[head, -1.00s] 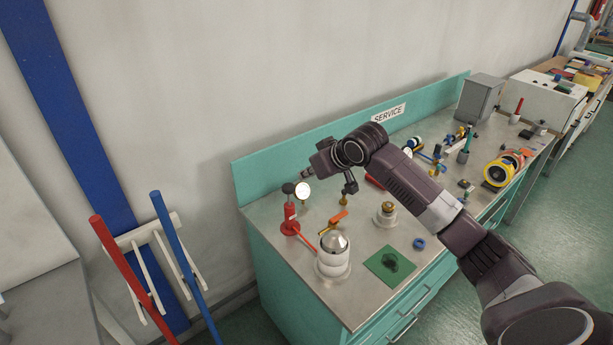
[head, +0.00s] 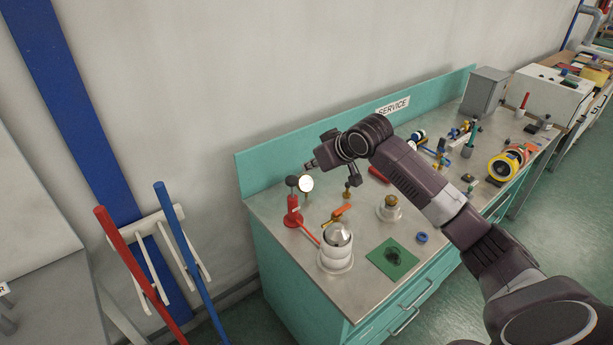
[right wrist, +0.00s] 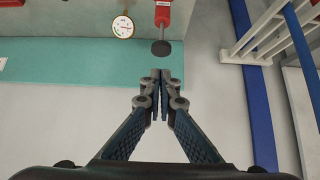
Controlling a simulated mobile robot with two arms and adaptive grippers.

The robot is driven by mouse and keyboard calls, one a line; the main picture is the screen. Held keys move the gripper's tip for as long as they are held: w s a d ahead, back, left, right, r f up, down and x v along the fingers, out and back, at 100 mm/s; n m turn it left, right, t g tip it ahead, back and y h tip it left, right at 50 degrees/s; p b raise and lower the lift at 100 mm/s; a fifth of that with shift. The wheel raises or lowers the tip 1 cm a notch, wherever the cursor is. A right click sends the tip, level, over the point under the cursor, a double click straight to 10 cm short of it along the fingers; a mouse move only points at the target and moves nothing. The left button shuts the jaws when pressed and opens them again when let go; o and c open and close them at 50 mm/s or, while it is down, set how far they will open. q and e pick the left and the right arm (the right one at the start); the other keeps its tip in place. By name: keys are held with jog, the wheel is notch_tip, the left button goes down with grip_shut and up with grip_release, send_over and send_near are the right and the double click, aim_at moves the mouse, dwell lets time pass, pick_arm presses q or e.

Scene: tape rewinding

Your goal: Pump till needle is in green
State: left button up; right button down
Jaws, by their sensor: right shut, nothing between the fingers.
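The red hand pump (head: 293,212) stands upright at the near left of the bench, with a black knob (head: 292,181) on top. The round white-faced gauge (head: 306,184) is beside it. In the right wrist view the gauge (right wrist: 122,27) shows some green on its dial, but the needle is too small to read. My right gripper (head: 309,166) is shut and empty, just above the knob in the head view. In the right wrist view the shut fingertips (right wrist: 160,74) point at the black knob (right wrist: 161,48), with a small gap in the picture. My left gripper is out of view.
A white vessel with a metal dome (head: 337,258), a brass fitting (head: 390,207), a green mat (head: 393,259) and a blue ring (head: 422,238) are on the bench. Red (head: 130,255) and blue (head: 185,250) bars lean on a white rack at left.

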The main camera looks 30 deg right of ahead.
jog(key=shift+s+a+r, duration=0.1)
jog(key=shift+r, duration=1)
jog(key=shift+s+a+r, duration=0.1)
jog(key=shift+r, duration=0.95)
jog(key=p, duration=0.4)
send_over(289, 177)
jog(key=s, duration=0.3)
jog(key=f, duration=0.7)
jog(key=shift+w+d, duration=0.1)
jog(key=shift+d, duration=0.1)
notch_tip(289, 177, down, 2)
jog(key=shift+f+p, duration=0.25)
jog(key=shift+p, duration=0.45)
jog(key=shift+f, duration=0.75)
jog(key=shift+f, duration=0.1)
